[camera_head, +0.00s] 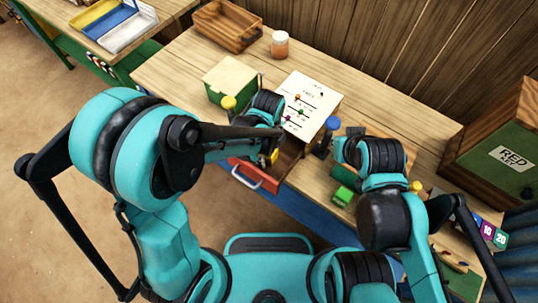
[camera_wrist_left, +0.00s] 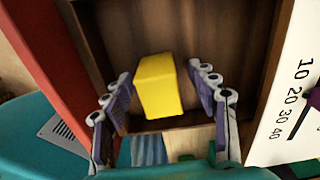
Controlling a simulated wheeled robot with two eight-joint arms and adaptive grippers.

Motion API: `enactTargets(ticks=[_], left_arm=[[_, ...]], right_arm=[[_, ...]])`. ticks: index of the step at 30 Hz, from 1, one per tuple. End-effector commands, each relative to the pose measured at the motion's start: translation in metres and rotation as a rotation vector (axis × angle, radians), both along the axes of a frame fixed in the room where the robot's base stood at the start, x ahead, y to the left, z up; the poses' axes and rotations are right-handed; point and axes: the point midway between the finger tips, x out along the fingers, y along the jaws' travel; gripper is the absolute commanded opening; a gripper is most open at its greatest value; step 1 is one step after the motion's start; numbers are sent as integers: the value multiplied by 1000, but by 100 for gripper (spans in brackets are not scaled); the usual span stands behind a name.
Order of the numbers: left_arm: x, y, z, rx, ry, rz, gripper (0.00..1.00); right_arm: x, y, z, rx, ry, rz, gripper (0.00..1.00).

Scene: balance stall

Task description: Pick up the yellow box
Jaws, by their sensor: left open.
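The yellow box (camera_wrist_left: 158,86) lies inside an open wooden drawer (camera_wrist_left: 228,40) in the left wrist view. My left gripper (camera_wrist_left: 160,77) is open, with one finger on each side of the box. In the head view the drawer's red front (camera_head: 254,176) sticks out from the table, and a small yellow patch (camera_head: 273,157), probably the box, shows beside my left wrist. My right arm is over the right of the table; its fingers are not clearly visible.
A white sheet (camera_head: 312,98) lies behind the drawer, beside a green box with a pale top (camera_head: 229,78). A wooden tray (camera_head: 227,26) and an orange jar (camera_head: 280,44) stand at the back. A green block (camera_head: 343,195) is right of the drawer. A wooden bin (camera_head: 500,150) stands far right.

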Motion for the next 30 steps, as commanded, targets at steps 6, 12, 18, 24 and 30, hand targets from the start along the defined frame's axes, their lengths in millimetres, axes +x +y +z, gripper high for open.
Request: enactTargets(ticks=[6, 12, 18, 24, 30], left_arm=[[0, 0, -3, 0, 0, 1, 59], [0, 0, -3, 0, 0, 1, 22], [0, 0, -3, 0, 0, 1, 4], [0, 0, -1, 0, 0, 1, 3], [0, 0, 16, 0, 0, 1, 3]], right_arm=[[0, 0, -1, 0, 0, 0, 0], [0, 0, 0, 0, 0, 0, 0], [0, 0, 0, 0, 0, 0, 0], [0, 0, 0, 0, 0, 0, 0], [0, 0, 7, 0, 0, 0, 0]])
